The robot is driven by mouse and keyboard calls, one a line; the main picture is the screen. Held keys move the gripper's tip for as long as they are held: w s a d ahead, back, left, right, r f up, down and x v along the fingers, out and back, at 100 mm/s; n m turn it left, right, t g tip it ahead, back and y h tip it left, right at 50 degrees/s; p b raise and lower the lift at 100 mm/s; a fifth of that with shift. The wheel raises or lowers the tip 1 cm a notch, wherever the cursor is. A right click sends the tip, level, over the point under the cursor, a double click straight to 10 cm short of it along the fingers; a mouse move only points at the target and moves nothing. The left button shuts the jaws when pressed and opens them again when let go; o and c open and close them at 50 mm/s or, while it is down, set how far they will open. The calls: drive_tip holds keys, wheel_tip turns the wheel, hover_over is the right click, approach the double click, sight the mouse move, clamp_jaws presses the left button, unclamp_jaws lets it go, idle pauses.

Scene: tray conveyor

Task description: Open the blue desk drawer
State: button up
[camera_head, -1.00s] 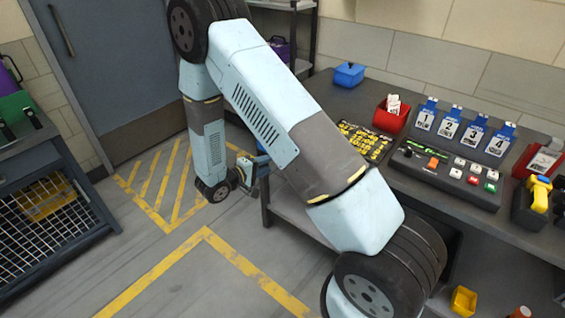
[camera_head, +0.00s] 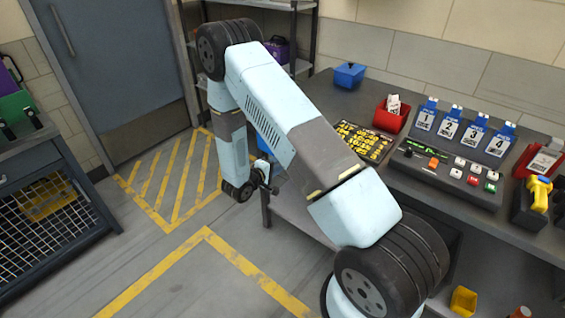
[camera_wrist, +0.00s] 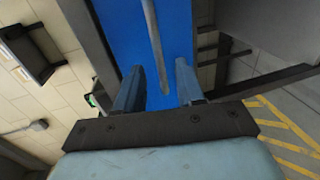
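The blue desk drawer (camera_wrist: 112,22) fills the upper middle of the wrist view, with a long grey bar handle (camera_wrist: 155,45) across it. In the head view only a small blue part of the drawer (camera_head: 262,143) shows beside my arm, under the desk's left end. My gripper (camera_wrist: 157,78) is open, with one finger on each side of the handle in the wrist view. I cannot tell whether the fingers reach around the bar or stop short of it. In the head view my gripper (camera_head: 270,180) is small and beside the desk's left end; its fingers are unclear.
The desk (camera_head: 310,95) carries a blue bin (camera_head: 349,75), a red bin (camera_head: 392,118), a button panel (camera_head: 450,175) and numbered cards. A mesh-front cabinet (camera_head: 50,200) stands at left. Yellow-striped floor (camera_head: 170,185) lies free between them. A shelf rack stands behind my arm.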

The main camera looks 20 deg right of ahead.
drive_tip(key=shift+x, duration=1.85)
clamp_jaws()
